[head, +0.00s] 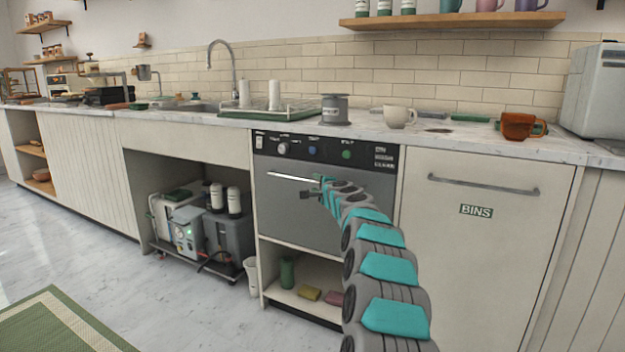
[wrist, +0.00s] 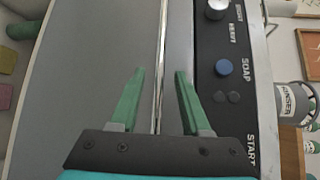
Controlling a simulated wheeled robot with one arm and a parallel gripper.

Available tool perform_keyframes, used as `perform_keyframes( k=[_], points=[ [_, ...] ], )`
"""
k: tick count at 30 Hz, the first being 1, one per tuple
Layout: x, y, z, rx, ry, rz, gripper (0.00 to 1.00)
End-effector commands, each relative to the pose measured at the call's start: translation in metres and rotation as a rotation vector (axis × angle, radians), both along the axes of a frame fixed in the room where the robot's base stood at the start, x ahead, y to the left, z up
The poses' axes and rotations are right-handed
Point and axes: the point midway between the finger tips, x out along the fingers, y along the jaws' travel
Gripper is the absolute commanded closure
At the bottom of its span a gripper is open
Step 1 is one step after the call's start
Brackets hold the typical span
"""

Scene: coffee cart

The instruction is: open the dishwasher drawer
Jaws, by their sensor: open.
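The dishwasher drawer (head: 290,214) has a grey front with a black control panel (head: 328,150) above it, and it is closed under the counter. Its silver bar handle (head: 291,177) runs across the upper part of the front. In the wrist view the handle (wrist: 161,50) runs between the fingers, with the grey front (wrist: 80,80) on the left and the panel (wrist: 228,75) on the right. My gripper (head: 318,185) is at the right part of the handle. In the wrist view its green fingers (wrist: 158,72) are open, one on each side of the bar, with gaps to it.
An open shelf (head: 305,301) with sponges is below the drawer. The bins door (head: 480,225) with its own handle is on the right. A grey canister (head: 335,109) and a white mug (head: 399,117) stand on the counter (head: 440,135) above. The floor (head: 160,300) at left front is clear.

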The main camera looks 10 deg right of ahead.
Motion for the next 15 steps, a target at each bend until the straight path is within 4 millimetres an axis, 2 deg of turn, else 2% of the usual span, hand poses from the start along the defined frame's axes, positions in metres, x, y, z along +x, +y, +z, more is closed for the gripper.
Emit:
perform_keyframes(
  k=[15],
  points=[
    [0.036, 0.005, -0.005, -0.002, 0.003, 0.001, 0.53]
  ],
)
